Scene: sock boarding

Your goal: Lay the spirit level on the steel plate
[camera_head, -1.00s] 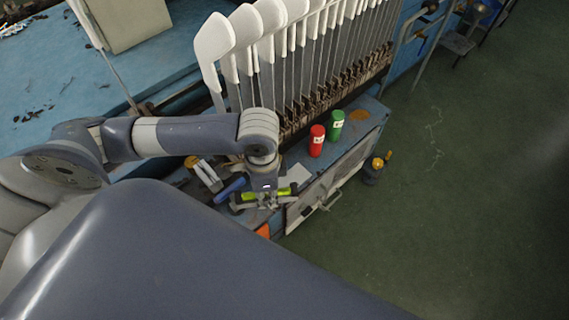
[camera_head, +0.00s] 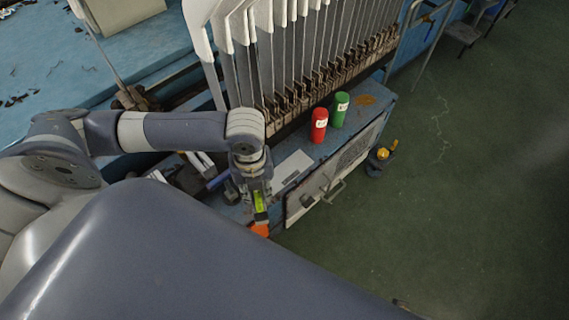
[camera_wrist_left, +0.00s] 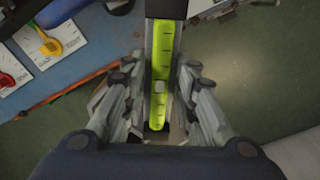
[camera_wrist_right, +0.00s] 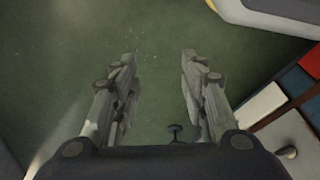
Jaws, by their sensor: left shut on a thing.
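The spirit level, a bar with a yellow-green face, is held in my left gripper (camera_head: 257,192). In the head view the spirit level (camera_head: 260,203) points toward the bottom of the picture. In the left wrist view the spirit level (camera_wrist_left: 161,75) runs lengthwise between the fingers of my left gripper (camera_wrist_left: 161,92). A flat light-grey plate, seemingly the steel plate (camera_head: 293,167), lies on the blue bench top just right of the gripper, apart from the level. My right gripper (camera_wrist_right: 158,80) is open and empty above the green floor; it is not seen in the head view.
A red cylinder (camera_head: 319,126) and a green cylinder (camera_head: 340,108) stand on the bench (camera_head: 352,126) right of the plate. A row of white-topped sock boards (camera_head: 240,60) stands behind. An orange thing (camera_head: 260,230) is at the bench's near end. The left wrist view shows a yellow lever (camera_wrist_left: 66,38).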

